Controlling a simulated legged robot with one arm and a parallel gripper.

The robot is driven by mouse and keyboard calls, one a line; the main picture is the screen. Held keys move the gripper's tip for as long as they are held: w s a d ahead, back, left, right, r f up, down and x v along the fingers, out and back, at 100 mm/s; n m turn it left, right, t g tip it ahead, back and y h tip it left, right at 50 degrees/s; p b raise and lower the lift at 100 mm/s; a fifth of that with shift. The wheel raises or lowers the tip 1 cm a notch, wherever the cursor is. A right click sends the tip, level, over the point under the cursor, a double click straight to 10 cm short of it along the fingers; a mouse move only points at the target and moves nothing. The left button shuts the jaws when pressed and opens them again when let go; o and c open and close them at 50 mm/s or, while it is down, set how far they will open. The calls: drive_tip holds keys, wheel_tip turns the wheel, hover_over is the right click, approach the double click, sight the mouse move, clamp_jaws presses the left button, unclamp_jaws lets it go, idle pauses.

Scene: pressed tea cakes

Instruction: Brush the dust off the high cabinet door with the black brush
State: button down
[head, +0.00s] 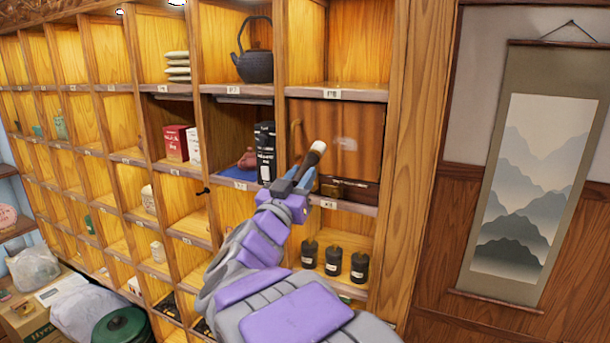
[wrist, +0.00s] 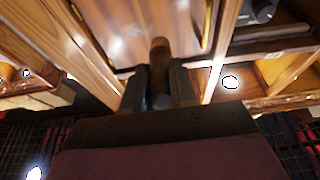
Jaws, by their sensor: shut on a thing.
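The high cabinet door (head: 365,125) is a reddish-brown wooden panel in the right column of the shelf wall, with a curved handle at its left edge. A pale dust smudge (head: 346,143) shows on it. My gripper (head: 302,178) is shut on the brush (head: 311,158), which has a dark body and a pale end pointing up toward the door. Whether the brush touches the door is unclear. In the wrist view, the brush (wrist: 160,68) stands between the two fingers of my gripper (wrist: 160,88), with the door (wrist: 125,25) behind it.
A dark wooden box (head: 350,190) with a clasp sits just below the door. To the left, one compartment holds a black box (head: 265,152) and a reddish figure (head: 247,158). Black jars (head: 333,260) stand below. A teapot (head: 254,62) stands above left. A scroll (head: 530,180) hangs at right.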

sight(297, 179)
drive_tip(key=shift+s+a, duration=0.1)
drive_tip(key=shift+s, duration=0.3)
drive_tip(key=shift+s+a, duration=0.25)
drive_tip(key=shift+s, duration=0.45)
drive_tip(key=shift+s+a, duration=0.25)
drive_tip(key=shift+s, duration=0.45)
drive_tip(key=shift+w, duration=0.1)
drive_tip(key=shift+w+d, duration=0.4)
drive_tip(key=shift+w, duration=0.75)
drive_tip(key=shift+w+d, duration=0.45)
drive_tip(key=shift+w, duration=0.7)
drive_tip(key=shift+w+d, duration=0.4)
drive_tip(key=shift+w, duration=0.75)
drive_tip(key=shift+w+d, duration=0.25)
drive_tip(key=shift+w, duration=0.35)
